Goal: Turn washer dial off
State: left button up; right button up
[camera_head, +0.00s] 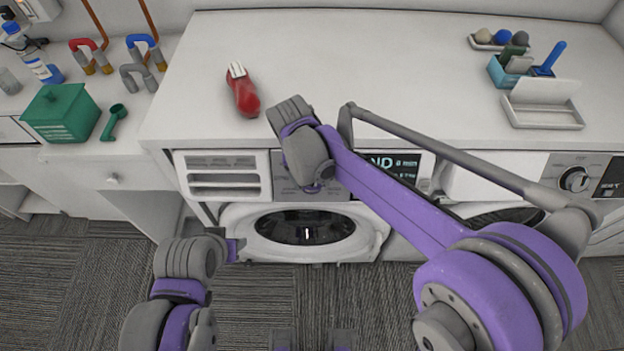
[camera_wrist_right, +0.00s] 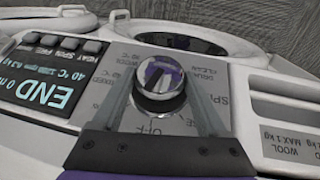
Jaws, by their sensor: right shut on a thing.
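The washer dial (camera_wrist_right: 160,84) is a round silver knob on the grey control panel, with a printed ring of labels around it. "OFF" is printed beside the knob, on the side nearer my gripper. My right gripper (camera_wrist_right: 160,100) has one finger on each side of the dial and is shut on it. In the head view my right gripper (camera_head: 312,184) reaches down over the front edge of the counter and hides the dial. The washer (camera_head: 232,225) has a round dark door below. My left gripper (camera_head: 232,250) is low at the left, its jaws unclear.
The washer display (camera_wrist_right: 45,90) reads "END". A second machine with its own dial (camera_head: 574,179) stands to the right. A red object (camera_head: 243,94) lies on the counter (camera_head: 350,60). A green box (camera_head: 62,113) and a blue tray (camera_head: 508,73) are off to the sides.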

jog(key=shift+a+f+n+t+h+b, duration=0.15)
jog(key=shift+n+h+b, duration=0.25)
jog(key=shift+h, duration=0.3)
jog(key=shift+a+r+n+t+h+b, duration=0.15)
jog(key=shift+n+h+b, duration=0.2)
jog(key=shift+h, duration=0.35)
jog(key=shift+d, duration=0.1)
jog(key=o, duration=1.3)
jog(key=shift+c, duration=0.2)
jog(key=v, duration=1)
jog(key=shift+a+r, duration=0.2)
jog(key=shift+r, duration=0.1)
jog(key=shift+s, duration=0.1)
